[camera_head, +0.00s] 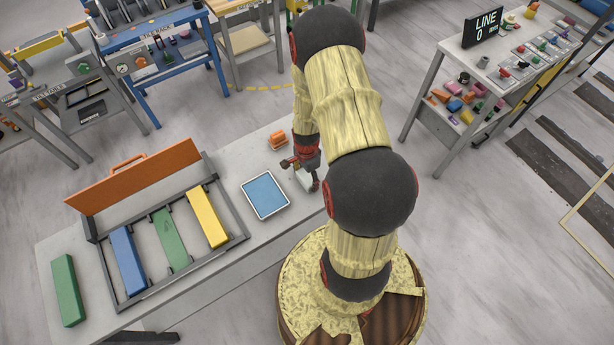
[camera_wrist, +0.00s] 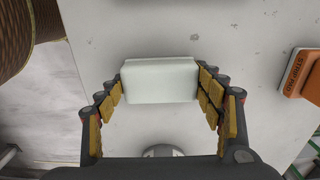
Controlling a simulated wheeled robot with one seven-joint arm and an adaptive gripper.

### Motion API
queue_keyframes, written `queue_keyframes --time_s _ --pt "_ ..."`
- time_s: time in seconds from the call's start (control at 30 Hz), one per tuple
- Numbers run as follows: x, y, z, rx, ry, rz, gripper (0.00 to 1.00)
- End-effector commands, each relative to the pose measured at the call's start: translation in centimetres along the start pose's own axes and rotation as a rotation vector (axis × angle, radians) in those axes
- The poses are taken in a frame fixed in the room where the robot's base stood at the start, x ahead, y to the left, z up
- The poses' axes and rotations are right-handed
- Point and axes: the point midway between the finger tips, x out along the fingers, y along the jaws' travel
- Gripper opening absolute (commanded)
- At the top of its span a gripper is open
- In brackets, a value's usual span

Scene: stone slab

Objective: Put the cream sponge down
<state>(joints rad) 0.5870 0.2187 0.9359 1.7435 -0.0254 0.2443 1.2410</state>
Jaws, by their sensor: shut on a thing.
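The cream sponge (camera_wrist: 159,80) is a pale, nearly white block, lying crosswise between the two padded fingers of my gripper (camera_wrist: 160,84) in the wrist view. The fingers touch its two short ends. In the head view, my gripper (camera_head: 301,176) is low over the right part of the slab (camera_head: 240,174), right of the blue pad tray. Only a small pale part of the sponge (camera_head: 304,180) shows there between the fingers. I cannot tell whether its underside touches the slab.
An orange-topped pad (camera_wrist: 303,76) lies right of the sponge in the wrist view. A blue pad in a white-rimmed tray (camera_head: 265,195) lies left of my gripper in the head view. Further left is a dark open case (camera_head: 95,226) holding blue, green and yellow bars, with a loose green block (camera_head: 68,290).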

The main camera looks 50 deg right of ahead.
Motion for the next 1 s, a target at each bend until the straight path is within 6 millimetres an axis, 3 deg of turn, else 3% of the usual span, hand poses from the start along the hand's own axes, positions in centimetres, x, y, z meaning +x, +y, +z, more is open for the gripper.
queue_keyframes --time_s 0.33,0.37,0.6,1.0 --pt "0.37 -0.07 -0.01 0.0 0.0 -0.001 0.33" --pt "0.27 -0.07 -0.01 0.0 0.0 -0.001 0.69" --pt "0.19 -0.07 -0.01 0.001 0.0 -0.001 0.82" --pt "0.05 -0.07 -0.01 0.001 0.0 -0.001 0.85"
